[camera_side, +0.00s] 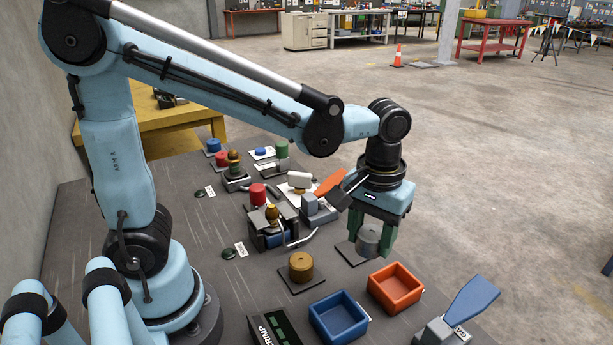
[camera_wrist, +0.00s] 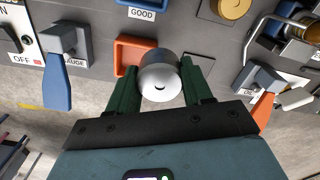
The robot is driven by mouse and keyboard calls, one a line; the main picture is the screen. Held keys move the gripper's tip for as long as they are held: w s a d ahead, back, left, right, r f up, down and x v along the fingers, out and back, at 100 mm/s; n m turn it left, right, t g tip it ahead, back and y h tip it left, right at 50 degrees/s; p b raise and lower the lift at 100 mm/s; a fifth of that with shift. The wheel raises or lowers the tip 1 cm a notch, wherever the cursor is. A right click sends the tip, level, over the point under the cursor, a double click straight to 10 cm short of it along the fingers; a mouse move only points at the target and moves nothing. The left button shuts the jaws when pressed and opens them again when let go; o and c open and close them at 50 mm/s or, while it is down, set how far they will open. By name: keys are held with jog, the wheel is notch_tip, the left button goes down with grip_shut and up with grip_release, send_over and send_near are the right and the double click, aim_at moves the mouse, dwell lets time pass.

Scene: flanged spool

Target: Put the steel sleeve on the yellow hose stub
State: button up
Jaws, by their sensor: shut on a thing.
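The steel sleeve (camera_side: 369,239) is a short grey metal cylinder. My gripper (camera_side: 371,232) points down with its green fingers shut on its sides. In the wrist view, the sleeve (camera_wrist: 160,77) shows its round end, with a small dark hole, between the fingers of my gripper (camera_wrist: 161,88). It is over a dark square plate (camera_side: 347,256); I cannot tell whether it touches it. A brass-yellow cylinder (camera_side: 301,267) stands upright on a plate left of my gripper and shows in the wrist view (camera_wrist: 231,7).
An orange tray (camera_side: 396,288) and a blue tray (camera_side: 339,318) stand in front. A blue lever (camera_side: 470,300) is at the front right. An orange lever (camera_side: 330,183) stands close left of my gripper. A fixture with a red cap (camera_side: 258,194) is further left.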

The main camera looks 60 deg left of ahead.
jog(key=shift+s+d+r, duration=0.25)
jog(key=shift+d+r, duration=0.05)
jog(key=shift+d, duration=0.1)
jog(key=shift+s+r, duration=0.15)
jog(key=shift+r, duration=0.15)
jog(key=s+a+r+n, duration=0.8)
jog(key=a+r+n, duration=0.1)
jog(key=a, duration=0.2)
send_over(272, 206)
notch_tip(272, 206, down, 7)
jog(key=shift+f, duration=0.1)
jog(key=shift+a+f, duration=0.1)
jog(key=shift+f, duration=1.9)
jog(key=shift+f, duration=0.6)
